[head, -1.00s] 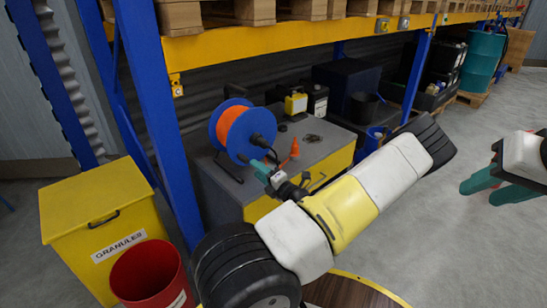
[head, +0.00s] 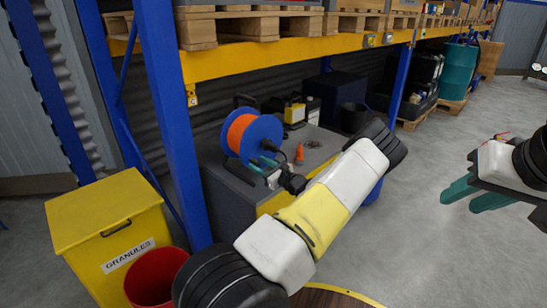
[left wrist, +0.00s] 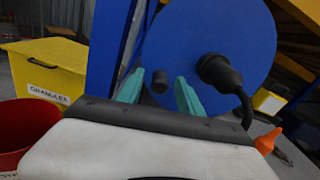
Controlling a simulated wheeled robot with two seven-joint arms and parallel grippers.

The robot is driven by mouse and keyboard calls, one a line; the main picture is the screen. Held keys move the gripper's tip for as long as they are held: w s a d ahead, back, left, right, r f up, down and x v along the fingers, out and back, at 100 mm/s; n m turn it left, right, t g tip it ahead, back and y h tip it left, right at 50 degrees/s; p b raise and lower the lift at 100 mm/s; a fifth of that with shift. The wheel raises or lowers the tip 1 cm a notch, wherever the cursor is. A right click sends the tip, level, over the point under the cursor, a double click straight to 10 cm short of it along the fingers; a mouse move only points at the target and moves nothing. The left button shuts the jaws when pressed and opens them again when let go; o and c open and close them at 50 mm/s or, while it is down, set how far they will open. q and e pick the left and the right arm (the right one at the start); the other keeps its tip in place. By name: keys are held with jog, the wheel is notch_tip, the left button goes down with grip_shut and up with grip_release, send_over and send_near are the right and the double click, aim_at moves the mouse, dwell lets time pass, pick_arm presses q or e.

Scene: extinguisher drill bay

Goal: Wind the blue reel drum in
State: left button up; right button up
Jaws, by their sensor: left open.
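The blue reel drum (head: 265,133) with orange cable stands upright on a dark-topped cabinet. Its blue face (left wrist: 235,45) fills much of the left wrist view. A small dark knob (left wrist: 159,80) stands out from that face, between my left fingertips as seen there. I cannot tell whether the fingers touch it. My left gripper (head: 265,166) is open at the lower front of the drum, and its teal fingers (left wrist: 160,92) point at the face. My right gripper (head: 472,196) is open and empty, far right.
A small orange cone (head: 299,153) stands right of the drum on the cabinet (head: 224,190). A yellow granules bin (head: 108,235) and red bucket (head: 152,277) are at left. A blue rack post (head: 163,120) rises left of the drum. The floor at right is clear.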

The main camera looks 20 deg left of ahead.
pick_arm(q)
jog(key=shift+x, duration=1.35)
grip_shut()
dwell(0.4)
